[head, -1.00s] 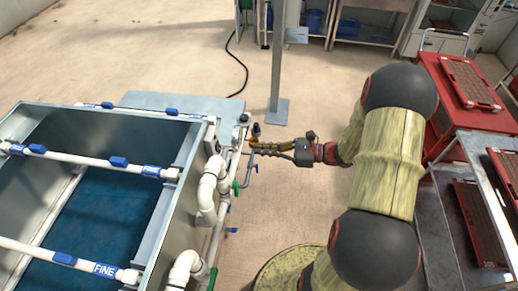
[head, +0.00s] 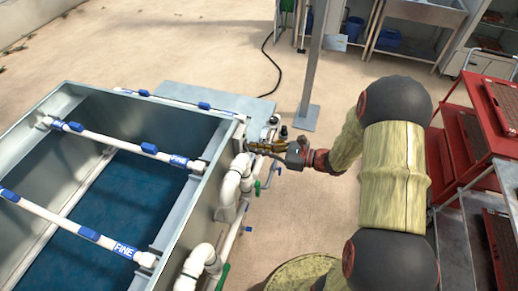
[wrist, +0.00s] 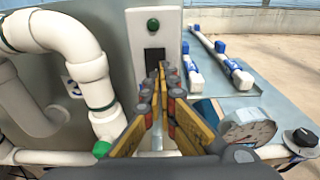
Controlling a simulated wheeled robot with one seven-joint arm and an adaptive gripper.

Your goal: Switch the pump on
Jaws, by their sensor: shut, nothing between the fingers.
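A light grey switch box (wrist: 138,50) is fixed to the tank's end wall in the wrist view. It has a green round lamp or button (wrist: 153,25) at the top and a dark upright slot (wrist: 154,60) below it. My gripper (wrist: 161,72) points straight at the slot, its yellow fingers together and empty. The fingertips overlap the slot's lower part, so I cannot tell whether they touch it or how the switch is set. In the head view my gripper (head: 252,147) is close beside the tank's right wall, and the switch is too small to make out.
White pipes (wrist: 80,50) with green fittings stand close left of the gripper. A pressure gauge (wrist: 247,131) and a black knob (wrist: 301,137) are at right. The open metal tank (head: 217,135) stands left of my arm, a red cart (head: 468,95) at right.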

